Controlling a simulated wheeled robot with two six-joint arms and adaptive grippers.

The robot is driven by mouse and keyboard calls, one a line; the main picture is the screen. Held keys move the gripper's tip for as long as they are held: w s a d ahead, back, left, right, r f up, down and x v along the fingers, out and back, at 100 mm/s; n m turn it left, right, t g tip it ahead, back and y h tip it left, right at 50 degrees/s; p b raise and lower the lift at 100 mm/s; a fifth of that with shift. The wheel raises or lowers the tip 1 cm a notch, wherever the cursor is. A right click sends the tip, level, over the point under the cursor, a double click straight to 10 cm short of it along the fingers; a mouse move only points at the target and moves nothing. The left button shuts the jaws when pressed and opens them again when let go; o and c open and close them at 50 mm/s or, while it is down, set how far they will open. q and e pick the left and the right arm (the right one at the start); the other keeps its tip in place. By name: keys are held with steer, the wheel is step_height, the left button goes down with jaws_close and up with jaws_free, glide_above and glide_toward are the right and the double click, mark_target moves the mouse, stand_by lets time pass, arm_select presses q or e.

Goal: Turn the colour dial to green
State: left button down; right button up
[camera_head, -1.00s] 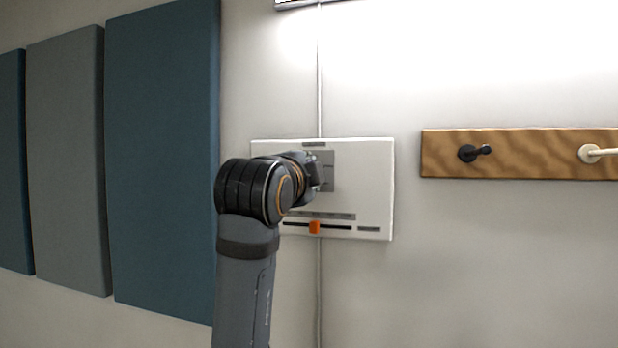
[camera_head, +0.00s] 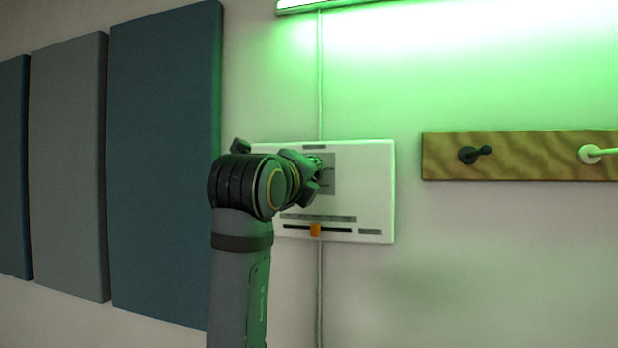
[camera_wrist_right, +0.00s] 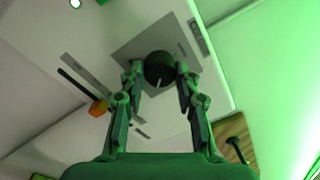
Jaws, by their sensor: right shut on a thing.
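The colour dial (camera_wrist_right: 159,66) is a dark round knob with a pale pointer mark, on a grey plate (camera_head: 327,184) of the white wall panel (camera_head: 372,205). My right gripper (camera_wrist_right: 159,76) has its two fingers on either side of the dial and is shut on it. In the head view my right gripper (camera_head: 318,172) is at the panel, and the dial is mostly hidden behind it. The light bar (camera_head: 335,4) above glows green and tints the wall. My left gripper is not in view.
An orange slider (camera_head: 315,230) sits in a dark slot low on the panel. A wooden rail (camera_head: 530,155) with pegs is on the wall to the right. Blue and grey wall panels (camera_head: 165,160) hang on the left. The wall below the rail is clear.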

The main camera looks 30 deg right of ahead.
steer(key=shift+f+m, duration=0.2)
steer(key=shift+m, duration=0.3)
steer(key=o, duration=1.1)
steer(key=shift+r, duration=0.1)
steer(key=shift+o, duration=0.2)
steer(key=shift+w+a+r, duration=0.1)
steer(key=shift+w+r, duration=0.05)
steer(key=shift+r, duration=4.8)
